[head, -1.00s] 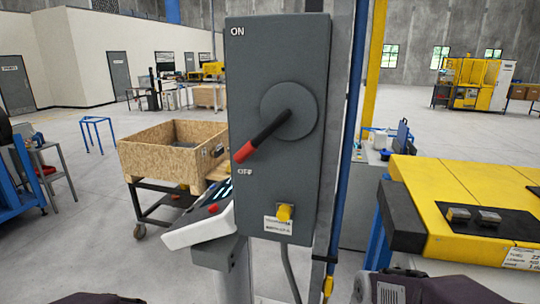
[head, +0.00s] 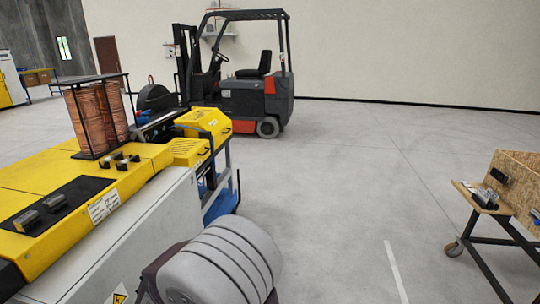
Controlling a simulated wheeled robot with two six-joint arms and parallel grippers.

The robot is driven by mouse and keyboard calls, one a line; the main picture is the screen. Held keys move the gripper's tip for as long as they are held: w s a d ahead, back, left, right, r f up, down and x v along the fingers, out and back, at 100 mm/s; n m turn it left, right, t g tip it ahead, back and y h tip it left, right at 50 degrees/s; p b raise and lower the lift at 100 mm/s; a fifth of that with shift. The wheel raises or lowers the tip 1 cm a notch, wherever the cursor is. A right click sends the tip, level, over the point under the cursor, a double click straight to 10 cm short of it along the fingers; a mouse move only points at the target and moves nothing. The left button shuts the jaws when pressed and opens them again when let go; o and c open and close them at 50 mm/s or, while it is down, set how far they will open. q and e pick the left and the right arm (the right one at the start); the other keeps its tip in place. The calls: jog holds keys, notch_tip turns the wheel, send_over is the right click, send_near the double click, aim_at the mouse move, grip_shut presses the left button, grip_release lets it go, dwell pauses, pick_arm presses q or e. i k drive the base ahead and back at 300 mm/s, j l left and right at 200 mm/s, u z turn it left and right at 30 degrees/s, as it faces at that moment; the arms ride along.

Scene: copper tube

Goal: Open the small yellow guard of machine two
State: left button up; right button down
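A yellow machine with a white front (head: 120,240) runs along the left of the head view. At its far right end are two yellow covers: a slatted one (head: 188,151) and a raised one (head: 203,122) just behind it. Both look closed. I cannot tell which of them is the small guard, and no machine number is readable. A rounded grey link of my arm shows at the bottom, well in front of the covers. Neither of my grippers is in view.
Copper coils (head: 98,118) stand in a black frame on the machine. A forklift (head: 250,85) is parked behind it. A wooden-topped cart (head: 490,205) stands at the right edge. The grey floor between the machine and the cart is clear.

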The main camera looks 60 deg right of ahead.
aim_at(190, 153)
jog(key=l+z, duration=0.1)
jog(key=z, duration=1.35)
